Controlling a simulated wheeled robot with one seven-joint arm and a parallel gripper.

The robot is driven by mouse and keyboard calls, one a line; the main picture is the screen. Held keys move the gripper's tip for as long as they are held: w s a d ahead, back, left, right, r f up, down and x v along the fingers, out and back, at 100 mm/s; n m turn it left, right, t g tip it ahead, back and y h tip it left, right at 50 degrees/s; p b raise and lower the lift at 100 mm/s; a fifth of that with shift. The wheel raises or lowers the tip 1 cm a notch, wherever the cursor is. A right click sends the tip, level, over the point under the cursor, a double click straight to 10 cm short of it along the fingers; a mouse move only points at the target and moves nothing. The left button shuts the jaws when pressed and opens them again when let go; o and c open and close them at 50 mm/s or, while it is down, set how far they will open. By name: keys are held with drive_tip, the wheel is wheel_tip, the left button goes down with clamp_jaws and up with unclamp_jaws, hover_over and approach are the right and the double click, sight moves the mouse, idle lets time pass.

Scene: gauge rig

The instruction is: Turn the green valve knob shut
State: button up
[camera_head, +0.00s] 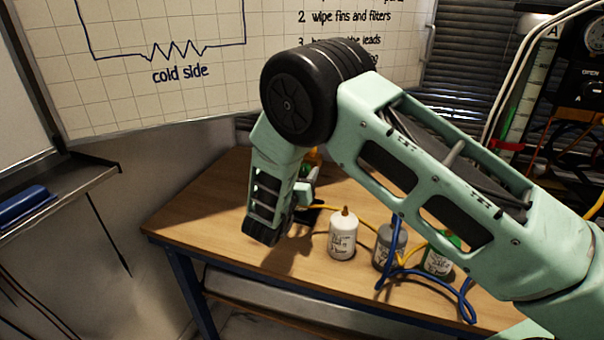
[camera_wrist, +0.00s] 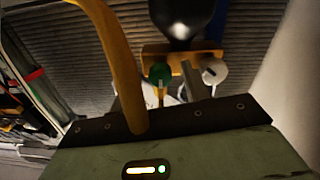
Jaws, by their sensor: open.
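The green valve knob (camera_wrist: 160,75) shows in the wrist view, at the front of a brass-coloured fitting (camera_wrist: 152,50), a little left of the middle. My gripper (camera_head: 304,192) is over the bench at the lower end of my arm in the head view, its fingers mostly hidden there. In the wrist view the knob is beyond the gripper's dark front edge, with no contact visible. My gripper is open and holds nothing that I can see.
A grey-white knob (camera_wrist: 214,72) sits right of the green one. A thick yellow hose-like piece (camera_wrist: 122,70) crosses the wrist view at left. A white bottle (camera_head: 343,235), a grey bottle (camera_head: 388,248) and a blue cable (camera_head: 462,297) lie near my arm. The wooden bench's (camera_head: 200,220) left side is clear.

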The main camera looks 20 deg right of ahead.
drive_tip(key=c, duration=1)
drive_tip(key=shift+f+b, duration=0.1)
drive_tip(key=shift+b, duration=0.25)
drive_tip(key=m+b, duration=0.2)
drive_tip(key=b, duration=0.1)
drive_tip(key=shift+f+m, duration=0.2)
drive_tip(key=shift+m, duration=0.2)
drive_tip(key=m+b, duration=0.6)
drive_tip(key=b, duration=0.3)
drive_tip(key=shift+a+f, duration=0.1)
drive_tip(key=m+b, duration=0.5)
drive_tip(key=b, duration=0.3)
drive_tip(key=shift+m, duration=0.4)
drive_tip(key=m+b, duration=0.2)
drive_tip(key=b, duration=0.2)
drive_tip(key=shift+r+m+b, duration=0.25)
drive_tip(key=shift+m+b, duration=0.3)
drive_tip(key=shift+m, duration=0.05)
drive_tip(key=shift+r, duration=0.1)
